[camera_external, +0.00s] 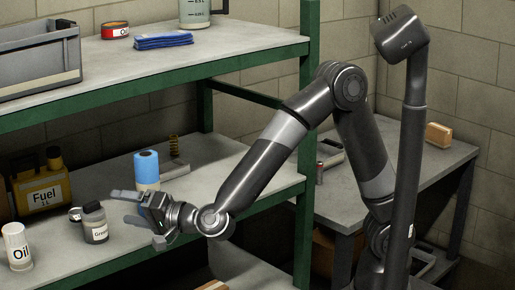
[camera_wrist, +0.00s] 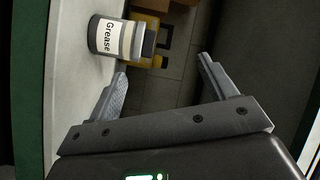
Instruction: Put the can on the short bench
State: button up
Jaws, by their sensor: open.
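Several containers could be the can. A white can labelled Oil (camera_external: 17,250) stands at the left on the lower shelf (camera_external: 115,262). A dark jar labelled Grease (camera_external: 95,224) stands to its right; it also shows in the wrist view (camera_wrist: 108,38), beyond the left finger. A blue and white can (camera_external: 147,168) stands behind my gripper (camera_external: 136,219). A flat red Oil tin (camera_external: 115,30) lies on the upper shelf. My gripper (camera_wrist: 163,68) is open and empty, beside the Grease jar. The short bench (camera_external: 400,160) stands at the right, partly behind my arm.
A yellow Fuel canister (camera_external: 42,192) stands behind the Grease jar. The upper shelf (camera_external: 240,45) carries a grey crate (camera_external: 40,58), a blue cloth (camera_external: 163,41) and a jug. A tan block (camera_external: 438,135) is on the short bench, with clear surface to its left. A green post (camera_external: 306,130) stands between.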

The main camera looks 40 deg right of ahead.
aim_at(103, 218)
jog(key=f+m, duration=0.1)
jog(key=m, duration=0.7)
jog(key=w+f+m, duration=0.1)
jog(key=m, duration=0.6)
jog(key=w+f+m, duration=0.1)
jog(key=m, duration=0.7)
jog(key=shift+a+f+m, duration=0.3)
jog(key=shift+a+f, duration=0.05)
jog(key=shift+f, duration=0.05)
jog(key=x, duration=0.4)
jog(key=shift+w+f, duration=0.15)
jog(key=shift+w, duration=0.05)
jog(key=shift+x, duration=3.15)
